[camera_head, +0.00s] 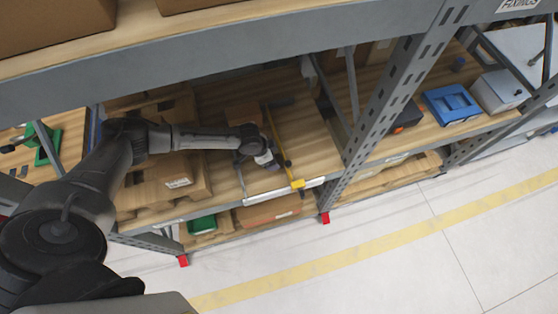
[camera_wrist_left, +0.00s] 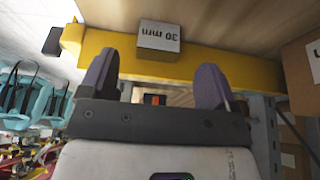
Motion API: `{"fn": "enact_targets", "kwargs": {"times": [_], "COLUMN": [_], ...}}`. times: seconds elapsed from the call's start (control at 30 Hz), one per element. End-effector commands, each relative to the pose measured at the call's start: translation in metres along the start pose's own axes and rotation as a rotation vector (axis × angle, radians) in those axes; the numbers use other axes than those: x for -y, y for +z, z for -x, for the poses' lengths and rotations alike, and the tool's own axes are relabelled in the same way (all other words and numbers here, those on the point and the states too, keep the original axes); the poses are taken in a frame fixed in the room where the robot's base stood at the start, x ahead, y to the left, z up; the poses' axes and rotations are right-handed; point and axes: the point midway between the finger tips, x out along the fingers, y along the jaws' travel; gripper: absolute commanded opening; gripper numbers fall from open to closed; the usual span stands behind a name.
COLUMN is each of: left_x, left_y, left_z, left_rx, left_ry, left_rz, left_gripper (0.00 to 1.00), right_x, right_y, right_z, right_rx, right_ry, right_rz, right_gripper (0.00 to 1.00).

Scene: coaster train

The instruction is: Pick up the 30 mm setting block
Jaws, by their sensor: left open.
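In the head view my left gripper (camera_head: 260,160) is over the shelf beside the yellow bar (camera_head: 298,184). I cannot make out the block there. My right gripper is not in view.
A wooden shelf board (camera_head: 318,130) lies under the gripper, with a grey shelf beam (camera_head: 230,50) above and a slotted upright (camera_head: 385,95) to the right. Cardboard (camera_head: 165,190) lies left of the gripper.

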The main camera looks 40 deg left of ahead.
Motion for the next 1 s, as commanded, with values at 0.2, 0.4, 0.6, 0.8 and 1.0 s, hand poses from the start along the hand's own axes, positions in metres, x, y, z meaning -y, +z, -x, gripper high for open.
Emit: {"fn": "enact_targets", "kwargs": {"times": [0.2, 0.4, 0.6, 0.8, 1.0], "left_x": [-0.002, -0.001, -0.001, -0.001, -0.001], "left_y": [-0.002, -0.002, -0.001, -0.001, -0.001], "left_z": [-0.027, -0.045, -0.048, -0.047, -0.047], "left_rx": [0.000, 0.000, 0.000, 0.000, 0.000], "left_ry": [0.002, 0.001, 0.001, 0.001, 0.001], "left_rz": [0.000, -0.001, 0.000, 0.000, 0.000], "left_gripper": [0.83, 0.83, 0.83, 0.75, 0.56], "right_x": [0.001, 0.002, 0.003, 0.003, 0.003], "right_y": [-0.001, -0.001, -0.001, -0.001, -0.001], "right_z": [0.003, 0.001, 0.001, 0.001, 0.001], "right_rx": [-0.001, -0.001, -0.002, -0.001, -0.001], "right_ry": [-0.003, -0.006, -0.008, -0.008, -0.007], "right_rz": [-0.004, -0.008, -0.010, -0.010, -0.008], "right_gripper": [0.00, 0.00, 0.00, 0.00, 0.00]}}
